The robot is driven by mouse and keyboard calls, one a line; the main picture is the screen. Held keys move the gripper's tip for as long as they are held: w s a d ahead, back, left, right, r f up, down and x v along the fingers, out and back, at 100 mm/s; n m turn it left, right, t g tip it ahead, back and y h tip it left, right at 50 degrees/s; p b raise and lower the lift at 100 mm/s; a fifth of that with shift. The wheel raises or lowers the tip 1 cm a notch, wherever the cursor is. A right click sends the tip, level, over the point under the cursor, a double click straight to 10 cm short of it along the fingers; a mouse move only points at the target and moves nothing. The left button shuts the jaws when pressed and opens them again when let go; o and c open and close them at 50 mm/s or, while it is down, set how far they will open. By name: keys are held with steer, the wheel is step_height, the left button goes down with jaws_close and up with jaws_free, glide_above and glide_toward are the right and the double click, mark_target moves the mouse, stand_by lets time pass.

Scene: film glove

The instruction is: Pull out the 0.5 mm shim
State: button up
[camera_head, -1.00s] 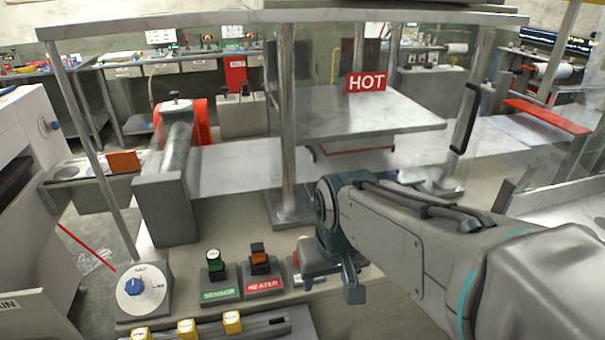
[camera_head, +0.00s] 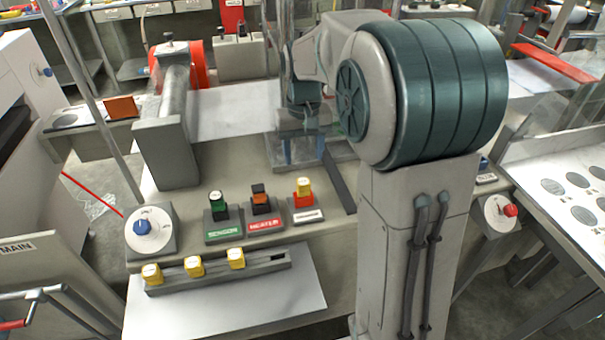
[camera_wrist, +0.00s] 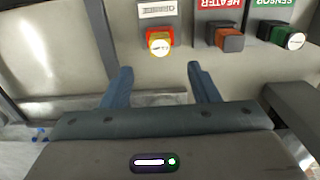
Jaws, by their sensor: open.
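I cannot pick out the 0.5 mm shim; no such marking is readable. Several yellow tabs stand in a slotted grey bar at the bench front: a left tab (camera_head: 152,273), a middle tab (camera_head: 194,266) and a right tab (camera_head: 236,258). Their small labels are unreadable, and I cannot tell whether they are shims. My gripper (camera_head: 304,152) is behind the switch row, partly hidden by my arm. In the wrist view my gripper (camera_wrist: 161,70) is open, with nothing between its two blue fingers. A red and yellow switch (camera_wrist: 159,41) lies beyond the fingertips.
The SENSOR switch (camera_head: 217,205), HEATER switch (camera_head: 261,202) and red and yellow switch (camera_head: 303,190) stand behind the slotted grey bar (camera_head: 220,270). A blue dial (camera_head: 142,228) is at left. A grey roller stand (camera_head: 170,155) rises behind it. A white front surface (camera_head: 230,300) is clear.

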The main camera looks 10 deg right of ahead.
mark_target(303, 181)
step_height(303, 181, down, 10)
steer(key=shift+f, duration=0.25)
steer(key=c, duration=1.1)
